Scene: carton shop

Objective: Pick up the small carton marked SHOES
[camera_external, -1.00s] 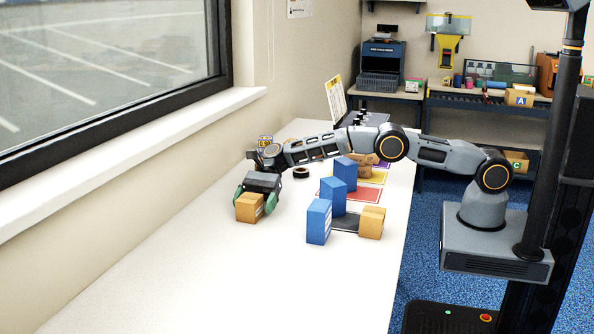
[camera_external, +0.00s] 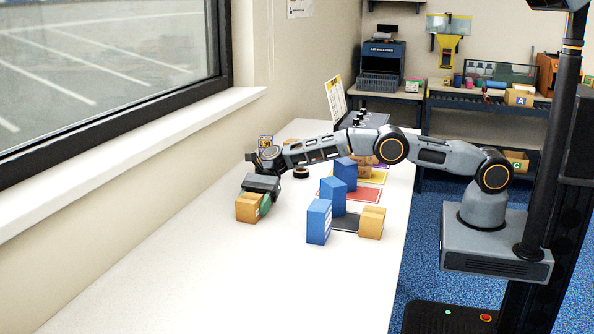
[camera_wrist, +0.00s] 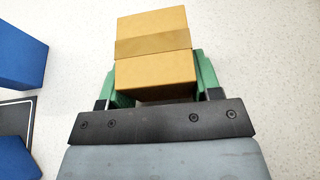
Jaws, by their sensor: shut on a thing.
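A small tan carton (camera_external: 248,208) is at the left of the white table in the external view. It also shows in the wrist view (camera_wrist: 153,48), with a darker tape band across it. No SHOES marking can be read on the faces I see. My gripper (camera_external: 258,203) is shut on this carton, its green fingers on two opposite sides, as the wrist view (camera_wrist: 158,80) shows. The carton is on or very close to the table; I cannot tell which.
Blue cartons (camera_external: 318,222) (camera_external: 332,194) and another tan carton (camera_external: 371,222) stand to the right, by a black mat (camera_external: 346,223). A red mat (camera_external: 362,194) lies behind. The table's front left is clear.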

